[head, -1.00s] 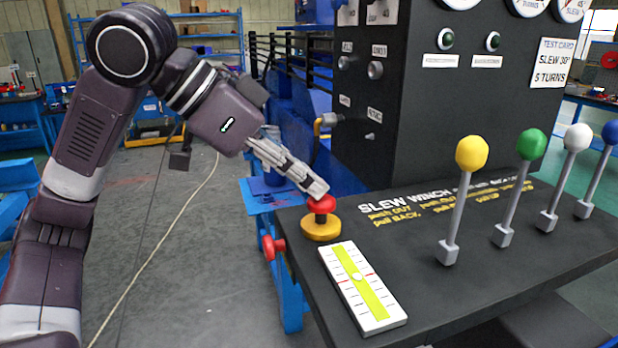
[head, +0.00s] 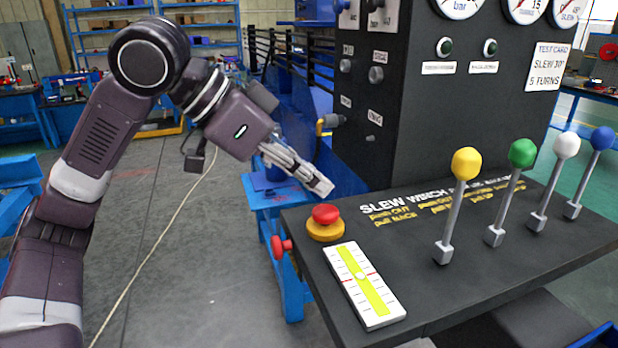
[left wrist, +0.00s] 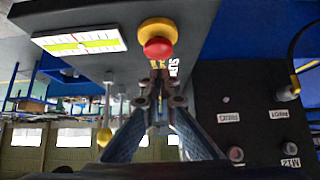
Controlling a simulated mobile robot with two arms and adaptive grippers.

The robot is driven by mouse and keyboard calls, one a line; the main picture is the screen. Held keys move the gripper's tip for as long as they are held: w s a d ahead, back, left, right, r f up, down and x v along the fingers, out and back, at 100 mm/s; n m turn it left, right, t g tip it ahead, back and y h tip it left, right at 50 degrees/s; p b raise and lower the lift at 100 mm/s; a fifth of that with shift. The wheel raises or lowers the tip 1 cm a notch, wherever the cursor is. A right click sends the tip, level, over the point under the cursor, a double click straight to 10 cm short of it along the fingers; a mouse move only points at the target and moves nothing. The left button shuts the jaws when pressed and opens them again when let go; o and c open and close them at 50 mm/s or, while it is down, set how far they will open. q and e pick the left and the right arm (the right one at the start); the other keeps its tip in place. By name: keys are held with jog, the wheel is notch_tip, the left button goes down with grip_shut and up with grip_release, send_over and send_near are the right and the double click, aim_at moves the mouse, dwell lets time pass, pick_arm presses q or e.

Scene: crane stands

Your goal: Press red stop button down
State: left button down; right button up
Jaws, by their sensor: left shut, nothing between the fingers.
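In the left wrist view the red cap (left wrist: 158,48) shows just beyond the fingertips. My left gripper (head: 322,187) is shut and empty. In the head view its tips are just above and behind the cap, with a small gap in the picture. The left gripper also shows in the left wrist view (left wrist: 158,80). My right gripper is not in view.
A white level gauge with a yellow strip (head: 364,285) lies in front of the button. A yellow-knobbed lever (head: 466,163) and several others stand to the right. A red knob (head: 281,246) sticks out from the console's left side. The dark instrument cabinet (head: 450,115) rises behind.

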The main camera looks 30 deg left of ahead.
pick_arm(q)
jog(key=p+v, duration=0.1)
jog(key=v, duration=1)
jog(key=shift+d+r, duration=0.2)
jog(key=shift+r, duration=0.2)
jog(key=shift+w, duration=0.3)
